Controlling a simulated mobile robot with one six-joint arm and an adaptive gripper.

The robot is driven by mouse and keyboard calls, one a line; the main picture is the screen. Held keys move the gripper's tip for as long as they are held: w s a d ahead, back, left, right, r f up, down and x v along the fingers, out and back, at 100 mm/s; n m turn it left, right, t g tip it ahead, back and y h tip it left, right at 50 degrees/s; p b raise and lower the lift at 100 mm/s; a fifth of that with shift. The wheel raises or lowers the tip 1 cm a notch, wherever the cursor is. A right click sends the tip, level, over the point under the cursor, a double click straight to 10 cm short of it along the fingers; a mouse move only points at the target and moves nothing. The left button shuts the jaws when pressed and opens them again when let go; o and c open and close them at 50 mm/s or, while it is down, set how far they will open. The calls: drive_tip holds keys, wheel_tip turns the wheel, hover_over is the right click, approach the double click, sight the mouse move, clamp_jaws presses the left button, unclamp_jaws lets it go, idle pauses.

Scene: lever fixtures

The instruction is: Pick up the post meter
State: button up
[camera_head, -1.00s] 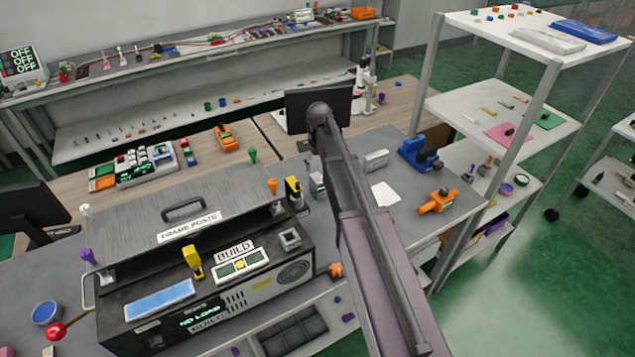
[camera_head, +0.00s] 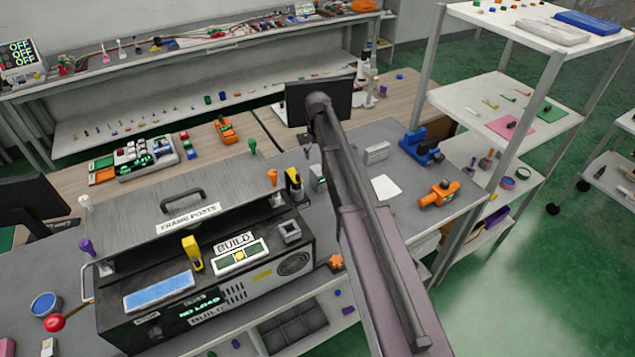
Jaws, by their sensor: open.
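No object carries a readable post meter label, so I cannot tell for sure which one it is. A yellow device with a dark lower part (camera_head: 193,252) stands upright on top of the black machine, left of the BUILD panel (camera_head: 240,256). A yellow and black device (camera_head: 293,184) stands behind the machine's right end, beside my arm. The grey cover marked FRAME POSTS (camera_head: 150,207) has colored posts near its corners, including a purple one (camera_head: 86,247) and an orange one (camera_head: 272,178). My arm crosses the middle of the view; its gripper is hidden.
The black machine (camera_head: 270,273) has a NO LOAD display. On the grey bench right of my arm are a white sheet (camera_head: 385,188), a blue fixture (camera_head: 421,147) and an orange fixture (camera_head: 439,193). A dark monitor (camera_head: 298,112) stands behind. A white shelf rack (camera_head: 505,100) is at right.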

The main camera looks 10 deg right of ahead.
sight(318, 170)
drive_tip(key=shift+f+b, duration=3.1)
drive_tip(key=shift+f, duration=0.3)
drive_tip(key=shift+w+d+f+b, duration=0.1)
drive_tip(key=shift+f+b, duration=2.5)
drive_tip(key=shift+c, duration=0.2)
drive_tip(key=c, duration=1.3)
